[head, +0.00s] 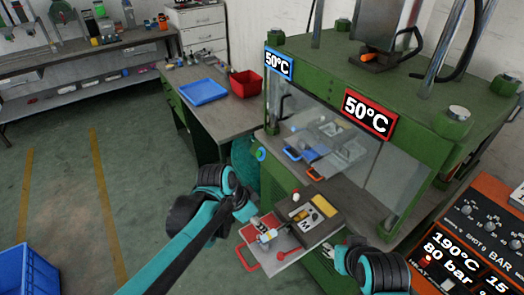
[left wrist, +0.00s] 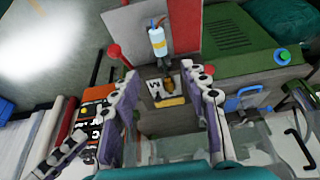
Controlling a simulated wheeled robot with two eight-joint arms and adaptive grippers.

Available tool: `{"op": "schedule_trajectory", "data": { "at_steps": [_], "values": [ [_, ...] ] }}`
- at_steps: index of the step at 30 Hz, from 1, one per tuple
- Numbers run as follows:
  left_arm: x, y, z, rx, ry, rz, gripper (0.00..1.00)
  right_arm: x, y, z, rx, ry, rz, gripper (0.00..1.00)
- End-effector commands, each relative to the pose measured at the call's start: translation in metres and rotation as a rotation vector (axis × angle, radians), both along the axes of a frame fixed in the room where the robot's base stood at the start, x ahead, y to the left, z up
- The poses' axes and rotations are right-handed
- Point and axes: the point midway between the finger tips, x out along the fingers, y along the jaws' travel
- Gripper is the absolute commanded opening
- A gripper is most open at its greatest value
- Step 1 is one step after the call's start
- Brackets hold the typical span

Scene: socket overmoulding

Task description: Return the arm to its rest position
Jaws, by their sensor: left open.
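My left arm (head: 190,240) reaches in from the lower left in the head view. Its gripper (head: 258,222) is over the edge of a pale tray with a red handle (head: 248,262), in front of the green press. In the left wrist view the gripper's two fingers (left wrist: 158,72) stand wide apart, with nothing gripped between them. Beyond the fingertips are a white and blue cylinder with a yellow band (left wrist: 157,42) and a plate marked M (left wrist: 160,90). My right arm (head: 378,268) is at the lower right; its fingers are not clear.
The green press (head: 430,110) with 50°C signs stands at the right. An orange control panel (head: 480,235) is at the lower right. A bench behind holds a blue tray (head: 203,91) and red bin (head: 246,83). A blue crate (head: 28,272) is at lower left. Floor (head: 65,185) at left is clear.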

Motion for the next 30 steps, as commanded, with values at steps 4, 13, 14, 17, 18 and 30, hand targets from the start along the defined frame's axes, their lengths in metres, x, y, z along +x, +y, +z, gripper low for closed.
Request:
{"op": "schedule_trajectory", "data": {
  "at_steps": [4, 13, 14, 17, 18, 30],
  "values": [
    [-0.002, 0.003, 0.001, 0.0, -0.002, 0.016, 0.45, 0.0, 0.0, 0.0, 0.0, 0.0, 0.0, 0.4],
    [-0.044, 0.072, 0.02, -0.012, -0.072, 0.443, 0.45, 0.0, 0.0, 0.0, 0.0, 0.0, 0.0, 0.4],
    [-0.05, 0.08, 0.022, -0.019, -0.085, 0.5, 0.45, 0.0, 0.0, 0.0, 0.0, 0.0, 0.0, 0.4],
    [-0.067, 0.105, 0.023, -0.044, -0.127, 0.67, 0.45, 0.0, 0.0, 0.0, 0.0, 0.0, 0.0, 0.4],
    [-0.073, 0.113, 0.023, -0.055, -0.142, 0.728, 0.45, 0.0, 0.0, 0.0, 0.0, 0.0, 0.0, 0.4],
    [-0.094, 0.141, 0.02, -0.112, -0.208, 0.941, 0.45, 0.0, 0.0, 0.0, 0.0, 0.0, 0.0, 0.4]
  ]
}}
